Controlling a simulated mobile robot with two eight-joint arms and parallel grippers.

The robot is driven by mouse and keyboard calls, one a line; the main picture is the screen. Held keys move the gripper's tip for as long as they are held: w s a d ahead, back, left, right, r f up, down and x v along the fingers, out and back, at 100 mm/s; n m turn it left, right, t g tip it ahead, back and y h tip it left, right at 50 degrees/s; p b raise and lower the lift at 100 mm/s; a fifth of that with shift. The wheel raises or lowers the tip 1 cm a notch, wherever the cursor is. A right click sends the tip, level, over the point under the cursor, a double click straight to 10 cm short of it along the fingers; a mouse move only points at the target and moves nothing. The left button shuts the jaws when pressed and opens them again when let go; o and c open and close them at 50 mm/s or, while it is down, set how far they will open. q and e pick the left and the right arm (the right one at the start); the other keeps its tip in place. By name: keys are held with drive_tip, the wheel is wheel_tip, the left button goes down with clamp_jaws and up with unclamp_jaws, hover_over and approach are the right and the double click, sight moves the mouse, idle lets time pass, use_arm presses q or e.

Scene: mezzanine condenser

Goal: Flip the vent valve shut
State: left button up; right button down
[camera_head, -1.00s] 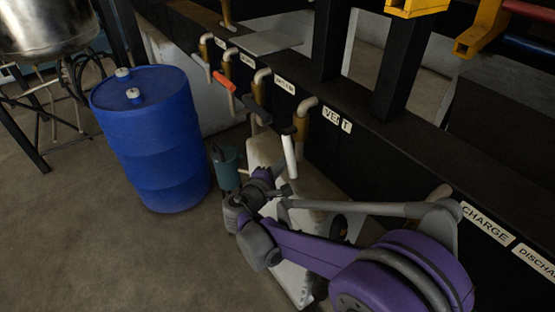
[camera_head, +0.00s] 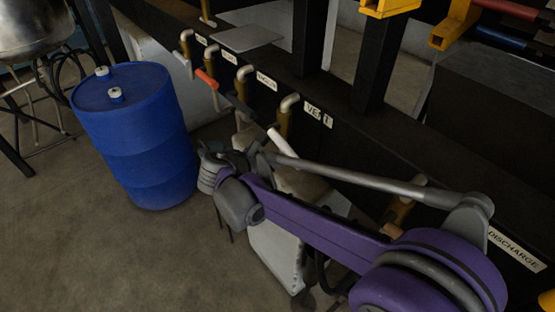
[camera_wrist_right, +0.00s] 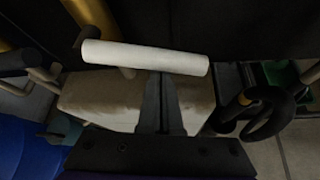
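The vent valve's white handle (camera_head: 283,143) slants down to the right below its brass valve body (camera_head: 285,122), beside the VENT label (camera_head: 318,114). In the right wrist view the same white handle (camera_wrist_right: 145,57) lies across the picture. My right gripper (camera_wrist_right: 160,85) has its fingers together, with nothing seen between them. Their tips meet the lower edge of the handle in that view; whether they press on it I cannot tell. In the head view my right gripper (camera_head: 256,152) is beside the handle, partly hidden by my own arm. My left gripper is not in view.
Other valves stand in a row to the left, one with an orange handle (camera_head: 207,79). A blue drum (camera_head: 135,140) stands at the left. A pale container (camera_head: 277,258) is under my arm. The black frame (camera_head: 345,150) runs behind. Floor in front of the drum is clear.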

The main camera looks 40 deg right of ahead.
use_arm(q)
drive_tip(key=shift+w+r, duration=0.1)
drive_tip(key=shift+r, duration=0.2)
use_arm(e)
drive_tip(key=shift+s+d+r+n+g, duration=0.15)
drive_tip(key=shift+r+n+g, duration=0.1)
drive_tip(key=shift+r, duration=0.4)
drive_tip(key=shift+s+a+r+n+g, duration=0.15)
drive_tip(key=shift+r+n+g, duration=0.1)
drive_tip(key=shift+r, duration=0.35)
drive_tip(key=shift+d, duration=0.1)
wheel_tip(320, 180, down, 4)
drive_tip(key=b, duration=0.2)
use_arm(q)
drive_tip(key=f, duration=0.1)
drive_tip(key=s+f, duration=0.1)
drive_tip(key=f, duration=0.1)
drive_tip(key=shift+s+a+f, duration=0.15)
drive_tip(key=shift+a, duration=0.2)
use_arm(e)
drive_tip(key=w+v, duration=0.1)
drive_tip(key=v, duration=0.9)
drive_tip(key=shift+s+a, duration=0.4)
drive_tip(key=shift+a, duration=0.1)
